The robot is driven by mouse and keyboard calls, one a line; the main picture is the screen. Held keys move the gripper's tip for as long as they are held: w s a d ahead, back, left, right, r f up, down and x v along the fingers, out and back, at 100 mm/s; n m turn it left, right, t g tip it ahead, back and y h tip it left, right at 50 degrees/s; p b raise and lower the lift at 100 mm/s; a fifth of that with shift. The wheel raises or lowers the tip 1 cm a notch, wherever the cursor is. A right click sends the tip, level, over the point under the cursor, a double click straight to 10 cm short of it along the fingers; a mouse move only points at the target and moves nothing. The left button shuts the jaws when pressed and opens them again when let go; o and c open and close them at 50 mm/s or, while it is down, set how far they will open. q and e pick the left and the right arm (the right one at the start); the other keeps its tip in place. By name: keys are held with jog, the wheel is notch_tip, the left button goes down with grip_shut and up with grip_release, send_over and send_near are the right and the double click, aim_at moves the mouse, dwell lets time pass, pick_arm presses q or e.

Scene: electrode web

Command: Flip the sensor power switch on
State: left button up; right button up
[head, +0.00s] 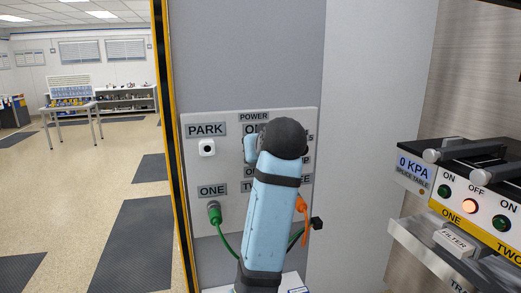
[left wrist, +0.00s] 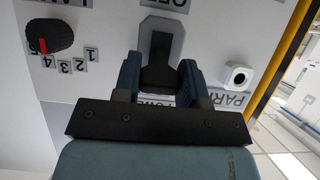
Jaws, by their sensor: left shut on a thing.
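A white panel (head: 216,172) on a grey wall carries a POWER label (head: 254,116). In the left wrist view, which shows the panel upside down, the power switch has a grey plate (left wrist: 163,30) and a dark lever (left wrist: 158,76). The lever's visible end lies toward the POWER label, away from the partly visible OFF label (left wrist: 180,2). My left gripper (left wrist: 160,82) has its fingers on both sides of the lever, shut on it. In the head view my left gripper (head: 250,150) and forearm cover the switch. My right gripper is in neither view.
A PARK socket (left wrist: 236,76) sits beside the switch; a dial with a red mark (left wrist: 48,36) is on the other side. Below are a green plug (head: 215,213) and an orange plug (head: 301,206).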

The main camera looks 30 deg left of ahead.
pick_arm(q)
jog(key=shift+r, duration=0.1)
jog(key=o, duration=0.9)
jog(key=shift+d, duration=0.1)
jog(key=v, duration=1.3)
jog(key=shift+s+d+r+b, duration=0.1)
jog(key=shift+s+r+b, duration=0.1)
jog(key=shift+s+b, duration=0.1)
jog(key=shift+f, duration=0.1)
